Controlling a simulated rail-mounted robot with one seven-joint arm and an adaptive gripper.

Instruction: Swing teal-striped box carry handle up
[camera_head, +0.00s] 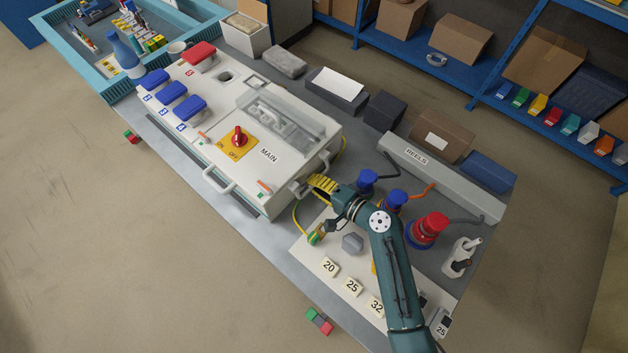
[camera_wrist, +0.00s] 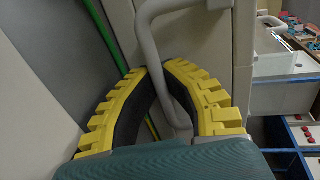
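The white box (camera_head: 228,163), marked MAIN, lies on the bench with a red rotary switch (camera_head: 239,138) on top. In the wrist view the carry handle (camera_wrist: 150,40) is a bent grey bar running down between my yellow fingers. My gripper (camera_wrist: 155,71) has its fingertips close together around this bar, with black inner pads facing it. The exact contact is partly hidden by the fingers.
Another handle (camera_head: 220,184) is on the box's front side. Blue plugs (camera_head: 367,181) and a red plug (camera_head: 428,230) stand right of my gripper. A grey trough marked REELS (camera_head: 440,178) lies behind them. A pale panel (camera_head: 318,251) with number tags lies in front.

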